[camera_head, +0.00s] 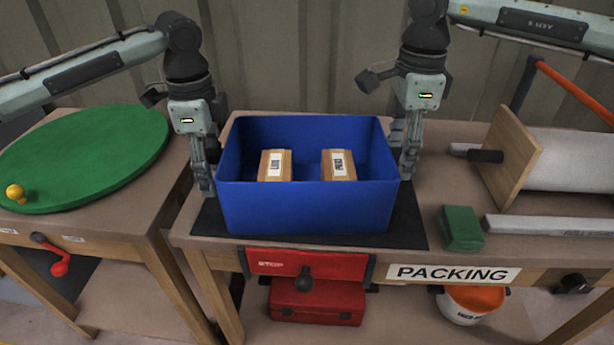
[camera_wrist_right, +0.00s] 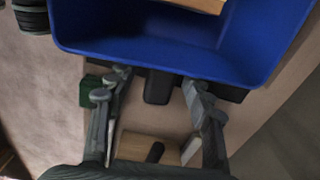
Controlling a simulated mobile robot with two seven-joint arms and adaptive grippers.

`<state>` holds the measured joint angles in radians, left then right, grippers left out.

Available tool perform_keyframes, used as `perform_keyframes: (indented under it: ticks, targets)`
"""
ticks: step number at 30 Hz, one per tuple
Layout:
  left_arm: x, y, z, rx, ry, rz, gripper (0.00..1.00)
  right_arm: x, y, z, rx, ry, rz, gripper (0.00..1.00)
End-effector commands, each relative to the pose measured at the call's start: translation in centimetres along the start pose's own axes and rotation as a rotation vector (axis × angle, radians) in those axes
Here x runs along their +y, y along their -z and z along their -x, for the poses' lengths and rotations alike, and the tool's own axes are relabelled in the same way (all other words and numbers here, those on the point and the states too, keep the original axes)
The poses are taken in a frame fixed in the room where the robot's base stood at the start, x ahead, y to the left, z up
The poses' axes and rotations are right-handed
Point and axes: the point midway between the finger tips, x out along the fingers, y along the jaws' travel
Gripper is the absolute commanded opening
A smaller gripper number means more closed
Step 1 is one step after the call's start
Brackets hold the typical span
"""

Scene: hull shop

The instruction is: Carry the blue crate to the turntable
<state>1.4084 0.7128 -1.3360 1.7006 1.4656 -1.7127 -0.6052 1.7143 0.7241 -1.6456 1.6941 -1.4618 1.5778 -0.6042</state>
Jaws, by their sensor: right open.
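The blue crate (camera_head: 310,208) stands upright on a dark mat on the packing bench, with two labelled wooden blocks (camera_head: 275,166) (camera_head: 339,165) inside. The green turntable (camera_head: 85,150) is on the left table. My left gripper (camera_head: 205,178) points down close beside the crate's left wall; its finger gap is unclear. My right gripper (camera_head: 408,165) points down beside the right wall. In the right wrist view, its open fingers (camera_wrist_right: 155,83) face the crate (camera_wrist_right: 160,38), with a dark block-like part between the tips; I cannot tell whether they touch it.
A yellow knob (camera_head: 15,193) sits at the turntable's left edge. Right of the crate are a green block (camera_head: 461,228), a grey bar (camera_head: 550,224) and a roll with a wooden end board (camera_head: 510,160). A red drawer front (camera_head: 275,262) is below the bench edge.

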Motion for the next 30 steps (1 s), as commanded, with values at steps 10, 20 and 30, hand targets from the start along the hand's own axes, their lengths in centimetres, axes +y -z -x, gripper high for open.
perform_keyframes:
  ticks: [10,20,30]
  targets:
    - [-0.01,-0.02,0.01,0.0,0.0,0.0,0.37,-0.01,0.0,0.0,0.0,0.0,0.0,0.37]
    - [-0.01,-0.01,0.04,0.0,0.001,0.0,0.0,-0.01,-0.01,0.02,0.0,0.0,0.0,0.0]
    - [-0.02,-0.01,0.05,0.0,0.001,0.0,0.0,-0.01,-0.01,0.03,0.0,0.001,0.0,0.0]
